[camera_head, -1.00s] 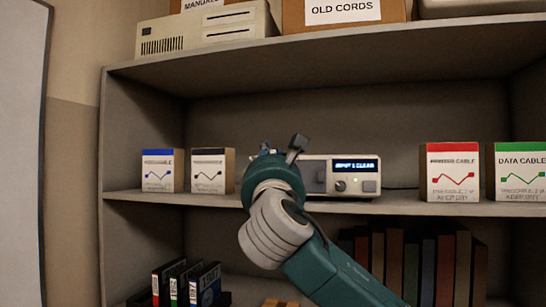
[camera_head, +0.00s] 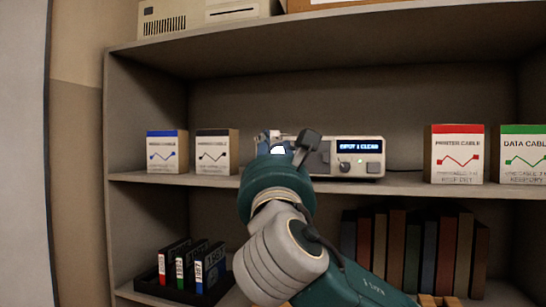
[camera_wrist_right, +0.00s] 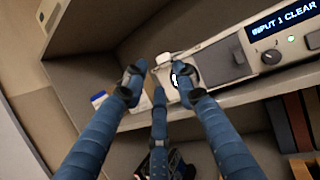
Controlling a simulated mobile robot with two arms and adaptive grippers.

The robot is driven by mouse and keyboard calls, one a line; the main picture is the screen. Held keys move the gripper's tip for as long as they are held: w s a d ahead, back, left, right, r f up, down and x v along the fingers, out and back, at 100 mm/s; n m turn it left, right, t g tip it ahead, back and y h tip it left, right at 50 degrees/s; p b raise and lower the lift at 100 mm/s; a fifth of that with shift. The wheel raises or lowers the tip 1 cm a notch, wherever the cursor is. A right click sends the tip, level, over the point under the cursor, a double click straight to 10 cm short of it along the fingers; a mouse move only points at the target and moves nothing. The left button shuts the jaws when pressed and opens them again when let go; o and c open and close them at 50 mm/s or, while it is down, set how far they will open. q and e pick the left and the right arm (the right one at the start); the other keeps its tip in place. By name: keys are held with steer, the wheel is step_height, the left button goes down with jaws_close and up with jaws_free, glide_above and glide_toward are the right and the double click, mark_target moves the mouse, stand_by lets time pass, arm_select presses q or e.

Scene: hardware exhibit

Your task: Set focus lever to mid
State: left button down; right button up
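A beige device (camera_head: 368,168) with a lit display reading "INPUT 1 CLEAR" stands on the middle shelf, and it also shows in the right wrist view (camera_wrist_right: 220,62). My right gripper (camera_wrist_right: 159,80) has its blue fingers spread apart, with nothing seen between them. Its fingertips are by the device's left end. A small pale piece (camera_wrist_right: 165,58) shows there beyond the fingertips; I cannot tell if it is the focus lever. In the head view my right wrist and gripper (camera_head: 283,142) cover the device's left part. My left gripper is not in view.
Two cable boxes (camera_head: 167,155) stand left of the device, and a red-topped box (camera_head: 456,158) and a green-topped box (camera_head: 522,158) stand to the right. Books (camera_head: 410,245) and a black tray of cartridges (camera_head: 150,284) are on the lower shelf. The shelf above overhangs the device.

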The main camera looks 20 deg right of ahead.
steer(key=shift+v, duration=1.85)
